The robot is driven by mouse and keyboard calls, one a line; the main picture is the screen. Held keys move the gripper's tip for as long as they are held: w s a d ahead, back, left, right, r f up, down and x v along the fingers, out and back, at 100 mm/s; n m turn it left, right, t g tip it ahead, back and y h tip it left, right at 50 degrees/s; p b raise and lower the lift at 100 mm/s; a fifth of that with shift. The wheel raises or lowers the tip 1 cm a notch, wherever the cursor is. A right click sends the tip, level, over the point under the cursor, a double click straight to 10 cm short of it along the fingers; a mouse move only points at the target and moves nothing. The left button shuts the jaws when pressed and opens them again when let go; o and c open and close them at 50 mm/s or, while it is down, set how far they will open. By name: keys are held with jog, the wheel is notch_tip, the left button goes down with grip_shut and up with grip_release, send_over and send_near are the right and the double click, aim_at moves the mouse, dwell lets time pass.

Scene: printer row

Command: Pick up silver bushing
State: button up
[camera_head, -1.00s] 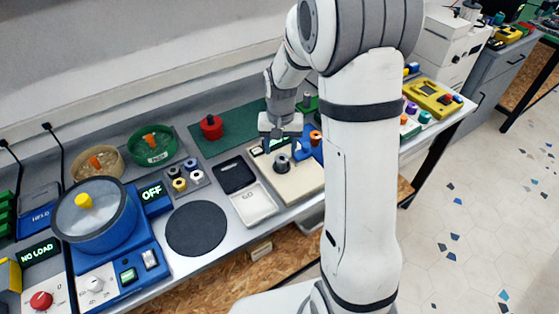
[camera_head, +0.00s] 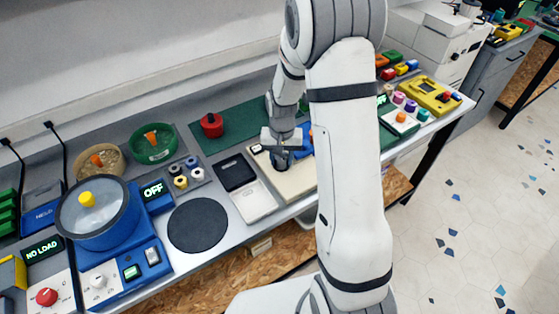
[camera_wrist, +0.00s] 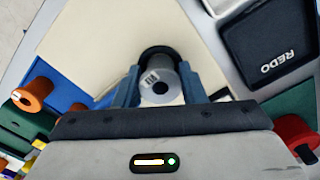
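The silver bushing (camera_wrist: 158,82), a grey cylinder with a dark bore and a small printed label, stands at a black round spot on a cream plate (camera_wrist: 92,38) in the wrist view. My gripper (camera_wrist: 160,92) is over it with one blue finger on each side. The fingers look open, with the bushing between them; whether they touch it is hard to tell. In the head view my gripper (camera_head: 281,160) is down at the cream plate (camera_head: 298,184) and mostly hides the bushing.
A black REDO tray (camera_wrist: 268,25) lies beside the plate, with a pale tray (camera_head: 253,203) in front of it. An orange part (camera_wrist: 35,92) on a blue fixture is on the other side. A red lidded pot (camera_head: 212,125) stands behind on the green mat (camera_head: 238,122).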

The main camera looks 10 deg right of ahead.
jog(key=c, duration=0.5)
jog(key=shift+o, duration=0.2)
jog(key=shift+r, duration=0.1)
